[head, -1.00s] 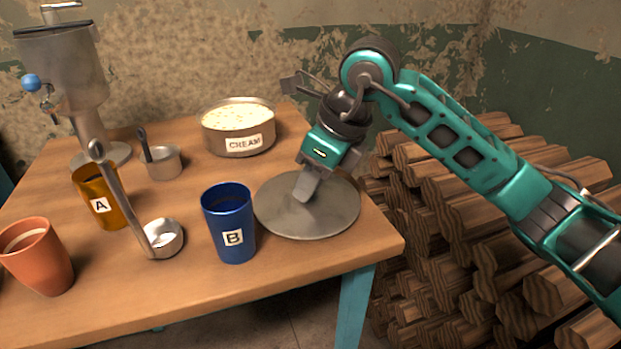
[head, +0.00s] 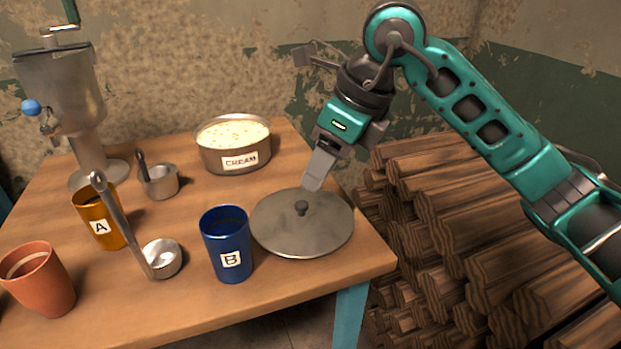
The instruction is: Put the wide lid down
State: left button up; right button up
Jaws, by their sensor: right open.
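The wide lid (head: 290,236) is a round grey metal disc with a small dark knob in its middle. It lies flat on the table's right part, beside the blue cup marked B (head: 227,246). My right gripper (head: 314,186) is open and empty, above the lid's far right part and clear of the knob. The view shows its fingers nearly edge-on. My left gripper is not in view.
The wide pan marked CREAM (head: 232,158) stands open behind the lid. A small saucepan (head: 160,184), a ladle (head: 160,262), a cup marked A (head: 98,222), a clay cup (head: 40,283) and a metal machine (head: 80,110) stand leftward. Stacked logs (head: 440,200) lie right of the table (head: 300,282).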

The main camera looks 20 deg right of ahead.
jog(key=v, duration=0.4)
jog(key=shift+s+r+p, duration=0.1)
jog(key=shift+r+p, duration=0.05)
jog(key=shift+p, duration=0.2)
